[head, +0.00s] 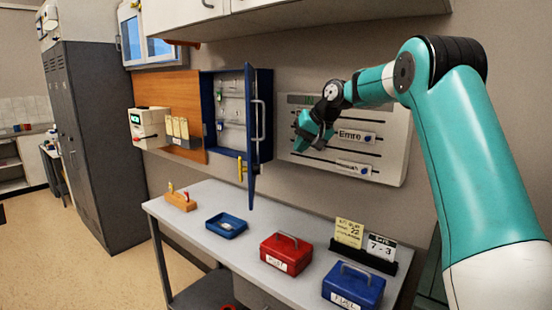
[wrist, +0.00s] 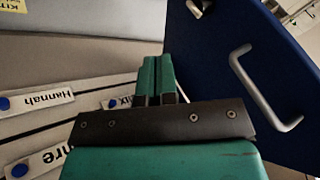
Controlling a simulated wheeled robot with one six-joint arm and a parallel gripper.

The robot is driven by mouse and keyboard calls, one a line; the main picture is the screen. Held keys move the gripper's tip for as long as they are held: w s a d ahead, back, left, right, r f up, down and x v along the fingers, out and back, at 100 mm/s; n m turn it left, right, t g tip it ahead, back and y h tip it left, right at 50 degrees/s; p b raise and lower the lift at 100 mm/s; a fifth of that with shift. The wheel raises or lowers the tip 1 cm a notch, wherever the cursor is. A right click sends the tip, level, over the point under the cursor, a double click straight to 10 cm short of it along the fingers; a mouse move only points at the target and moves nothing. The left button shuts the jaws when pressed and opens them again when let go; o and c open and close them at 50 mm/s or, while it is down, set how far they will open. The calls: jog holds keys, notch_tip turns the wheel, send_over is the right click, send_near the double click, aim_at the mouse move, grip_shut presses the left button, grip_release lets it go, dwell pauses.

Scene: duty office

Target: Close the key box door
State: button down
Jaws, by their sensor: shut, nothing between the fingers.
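The key box (head: 209,110) is a dark blue cabinet on the wall, with keys hanging inside. Its blue door (head: 250,150) stands open, swung out from the wall and seen almost edge-on. A pale bar handle (head: 259,120) is on the door's right-hand face. In the wrist view the door (wrist: 225,85) fills the right side, with its handle (wrist: 262,90) in sight. My gripper (head: 303,140) is to the right of the door, in front of the whiteboard. In the wrist view its fingers (wrist: 155,68) are together and empty, left of the door and not on the handle.
A whiteboard (head: 395,165) with name tags hangs behind my gripper. Below is a grey table (head: 190,225) with a blue tray (head: 227,225), a red box (head: 286,254) and a blue box (head: 353,287). Wall cabinets (head: 300,18) hang above.

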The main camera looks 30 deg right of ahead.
jog(key=w+a+f+p, duration=0.5)
jog(key=w+a+f, duration=0.1)
jog(key=w+f, duration=0.1)
jog(key=shift+w+f, duration=0.15)
jog(key=shift+f, duration=0.25)
